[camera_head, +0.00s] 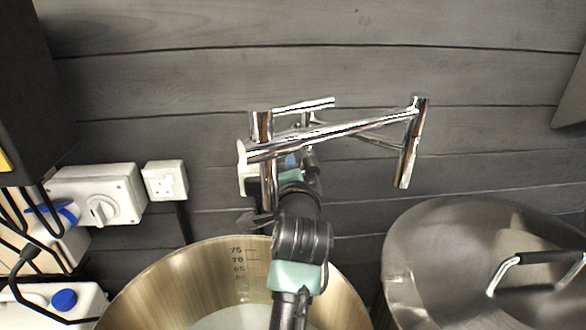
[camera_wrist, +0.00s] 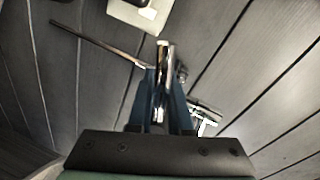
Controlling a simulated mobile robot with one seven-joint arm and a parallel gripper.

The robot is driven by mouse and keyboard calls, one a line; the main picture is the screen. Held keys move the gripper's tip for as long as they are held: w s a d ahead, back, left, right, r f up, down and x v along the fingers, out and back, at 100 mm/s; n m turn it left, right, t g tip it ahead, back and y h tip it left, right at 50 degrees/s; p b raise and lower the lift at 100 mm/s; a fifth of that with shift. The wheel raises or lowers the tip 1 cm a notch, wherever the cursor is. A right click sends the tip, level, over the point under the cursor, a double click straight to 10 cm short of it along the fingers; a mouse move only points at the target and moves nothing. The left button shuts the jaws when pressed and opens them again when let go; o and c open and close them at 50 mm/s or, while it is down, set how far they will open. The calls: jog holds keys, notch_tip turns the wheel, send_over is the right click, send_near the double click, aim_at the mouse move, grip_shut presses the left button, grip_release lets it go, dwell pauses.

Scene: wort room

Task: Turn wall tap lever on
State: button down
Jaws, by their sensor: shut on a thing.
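The chrome wall tap (camera_head: 345,130) is a jointed pipe on the dark plank wall, with an upright pipe at its left and a hanging spout (camera_head: 410,145) at its right. In the wrist view, the blue fingers of my gripper (camera_wrist: 161,98) are shut on a slim chrome bar, which looks like the tap lever (camera_wrist: 162,55). In the head view I cannot make out the gripped part clearly.
A large open steel pot (camera_head: 190,275) with volume marks stands below my arm. A domed steel lid (camera_head: 440,250) with a black handle is at the right. Wall switches (camera_head: 100,195), a socket (camera_head: 165,180) and cables are at the left. The upper wall is clear.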

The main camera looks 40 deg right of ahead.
jog(key=c, duration=0.8)
grip_release()
jog(key=shift+c, duration=0.2)
